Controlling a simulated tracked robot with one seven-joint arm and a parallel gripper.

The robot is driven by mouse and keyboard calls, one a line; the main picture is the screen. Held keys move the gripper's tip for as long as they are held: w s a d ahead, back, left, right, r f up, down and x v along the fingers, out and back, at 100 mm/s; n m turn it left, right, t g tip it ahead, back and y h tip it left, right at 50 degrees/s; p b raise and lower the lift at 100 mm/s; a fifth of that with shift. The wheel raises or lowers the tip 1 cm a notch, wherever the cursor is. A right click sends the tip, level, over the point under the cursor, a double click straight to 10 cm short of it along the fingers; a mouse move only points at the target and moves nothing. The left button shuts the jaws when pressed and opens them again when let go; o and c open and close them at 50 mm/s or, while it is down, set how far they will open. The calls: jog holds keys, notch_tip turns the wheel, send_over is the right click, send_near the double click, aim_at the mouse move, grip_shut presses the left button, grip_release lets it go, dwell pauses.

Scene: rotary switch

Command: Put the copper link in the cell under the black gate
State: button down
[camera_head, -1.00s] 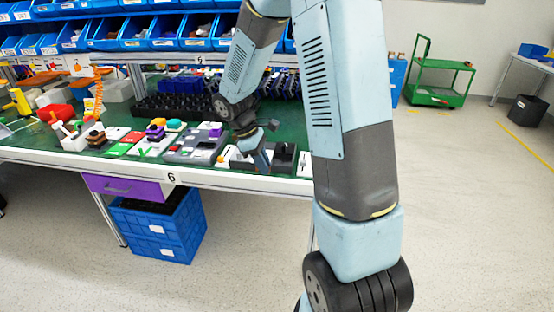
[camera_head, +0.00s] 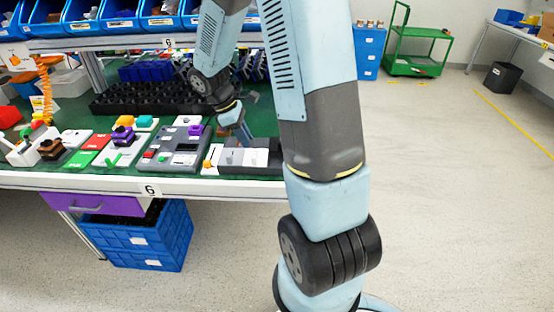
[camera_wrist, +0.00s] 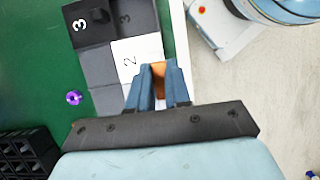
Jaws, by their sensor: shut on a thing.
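My gripper (camera_wrist: 158,85) is shut on an orange-brown piece, the copper link (camera_wrist: 158,68), which shows between the blue fingertips in the wrist view. The fingers hang over a panel of grey, black and white squares. A white square marked 2 (camera_wrist: 126,60) lies just beyond and left of the fingertips. Dark squares marked 3 (camera_wrist: 132,18) lie farther up, one with a raised black part (camera_wrist: 98,16) that may be the black gate. In the head view my gripper (camera_head: 244,137) is over the panel at the table's front right; the link cannot be made out there.
A purple ring (camera_wrist: 73,97) lies on the green mat left of the panel. A black grid tray (camera_wrist: 22,158) is at lower left. Other panels with switches (camera_head: 180,147) stand left of my gripper. A white device with a red button (camera_wrist: 202,10) is at the top right.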

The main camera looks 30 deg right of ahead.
jog(key=d, duration=0.1)
jog(key=s+d+f, duration=0.1)
jog(key=d, duration=0.1)
jog(key=d+f, duration=0.1)
jog(key=d, duration=0.1)
jog(key=shift+s+d+f, duration=0.15)
jog(key=shift+f, duration=0.1)
jog(key=d+f, duration=0.2)
jog(key=s+d+f, duration=0.1)
jog(key=d+f, duration=0.1)
jog(key=shift+f, duration=0.25)
jog(key=shift+d+f, duration=0.4)
jog(key=shift+f, duration=0.15)
jog(key=shift+s+d+f, duration=0.15)
jog(key=shift+d+f, duration=0.1)
jog(key=shift+f, duration=1.6)
jog(key=shift+f, duration=0.3)
